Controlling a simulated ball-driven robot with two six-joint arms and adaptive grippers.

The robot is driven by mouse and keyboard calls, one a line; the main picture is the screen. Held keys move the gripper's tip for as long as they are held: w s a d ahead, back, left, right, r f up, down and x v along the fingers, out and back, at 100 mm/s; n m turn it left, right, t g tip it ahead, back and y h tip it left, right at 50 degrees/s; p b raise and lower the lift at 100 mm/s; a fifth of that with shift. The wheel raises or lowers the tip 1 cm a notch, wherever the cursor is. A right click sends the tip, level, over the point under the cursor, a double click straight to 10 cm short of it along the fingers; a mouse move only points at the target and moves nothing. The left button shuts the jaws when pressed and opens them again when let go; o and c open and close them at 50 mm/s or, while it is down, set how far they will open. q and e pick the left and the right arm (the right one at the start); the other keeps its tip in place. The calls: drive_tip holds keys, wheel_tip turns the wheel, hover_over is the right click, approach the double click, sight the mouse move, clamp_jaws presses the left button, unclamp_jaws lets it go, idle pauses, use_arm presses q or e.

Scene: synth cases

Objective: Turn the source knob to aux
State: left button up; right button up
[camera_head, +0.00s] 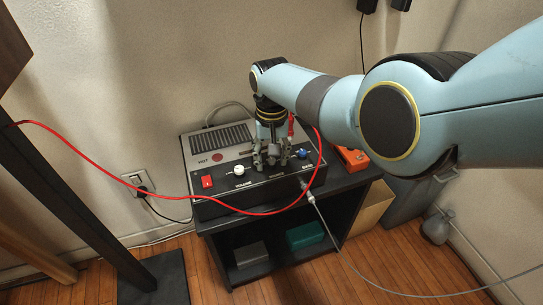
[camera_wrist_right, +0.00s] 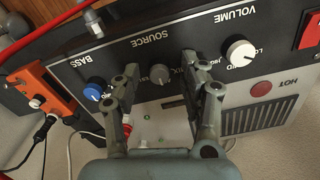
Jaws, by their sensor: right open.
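The amplifier (camera_head: 212,140) sits on a dark stand. In the right wrist view its front panel (camera_wrist_right: 185,50) appears upside down. The grey source knob (camera_wrist_right: 160,74) lies under the word SOURCE, with the white volume knob (camera_wrist_right: 240,52) on one side and the blue bass knob (camera_wrist_right: 95,90) on the other. My right gripper (camera_wrist_right: 168,78) is open, its fingers on either side of the source knob, with gaps visible. In the head view my right gripper (camera_head: 272,158) hides the source knob. The aux label cannot be read. My left gripper is not in view.
A red cable (camera_head: 95,163) crosses in front of the panel. A grey cable (camera_head: 345,255) plugs into the amplifier's right front. An orange box (camera_head: 352,158) stands to its right, and a red switch (camera_head: 207,181) is at the panel's left.

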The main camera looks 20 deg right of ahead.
sight(272, 160)
drive_tip(key=shift+r, duration=0.15)
wheel_tip(272, 160, up, 12)
idle(0.5)
drive_tip(key=shift+f, duration=0.25)
drive_tip(key=s+d+f+g, duration=0.2)
drive_tip(key=s+d+f, duration=0.2)
drive_tip(key=s+f, duration=1)
drive_tip(key=s+d+f+g, duration=0.3)
drive_tip(key=s+f, duration=0.9)
drive_tip(key=s, duration=0.4)
drive_tip(key=s+d+f+n+t, duration=0.15)
drive_tip(key=s+f, duration=0.25)
drive_tip(key=s, duration=0.5)
drive_tip(key=s+d+f+h, duration=0.1)
drive_tip(key=s+d+f, duration=0.3)
drive_tip(key=s, duration=0.5)
drive_tip(key=s+d+f+n+t, duration=0.15)
drive_tip(key=s+f, duration=0.35)
drive_tip(key=s, duration=0.5)
drive_tip(key=w+t, duration=0.2)
drive_tip(key=w, duration=0.2)
drive_tip(key=shift+w+d+f+t, duration=0.3)
drive_tip(key=shift+w+f+t, duration=0.05)
drive_tip(key=shift+f+t, duration=0.05)
